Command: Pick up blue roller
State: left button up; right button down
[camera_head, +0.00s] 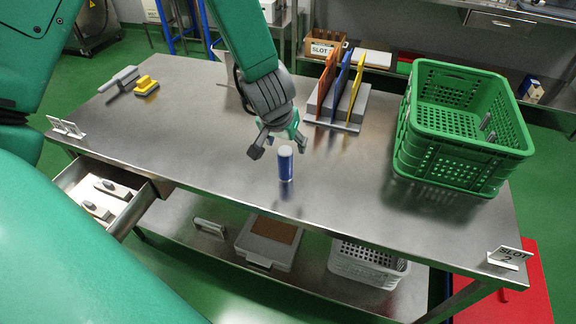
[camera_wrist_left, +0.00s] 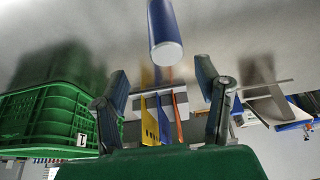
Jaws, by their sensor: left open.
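The blue roller (camera_head: 285,165) is a small upright blue cylinder with a pale top, standing on the steel table near its front middle. My left gripper (camera_head: 279,149) is above and just behind it in the head view, its fingers spread and empty. In the left wrist view the roller (camera_wrist_left: 164,30) shows at the top middle, beyond the two open fingertips (camera_wrist_left: 161,82). The roller is not between the fingers there. My right gripper is not in view.
A green crate (camera_head: 455,160) stands at the table's right. A rack (camera_head: 338,110) with orange, blue and yellow boards is behind the gripper. A yellow brush (camera_head: 146,86) and a grey scoop (camera_head: 120,79) lie at the left. An open drawer (camera_head: 128,215) juts out at front left.

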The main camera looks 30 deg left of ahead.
aim_at(285, 151)
pick_arm(q)
jog(key=x, duration=0.3)
jog(key=a+b+x, duration=0.1)
jog(key=x, duration=0.1)
jog(key=shift+s+a+f, duration=0.1)
jog(key=shift+f, duration=0.3)
jog(key=shift+d+r, duration=0.1)
jog(key=shift+d, duration=0.2)
jog(key=c, duration=0.4)
grip_shut()
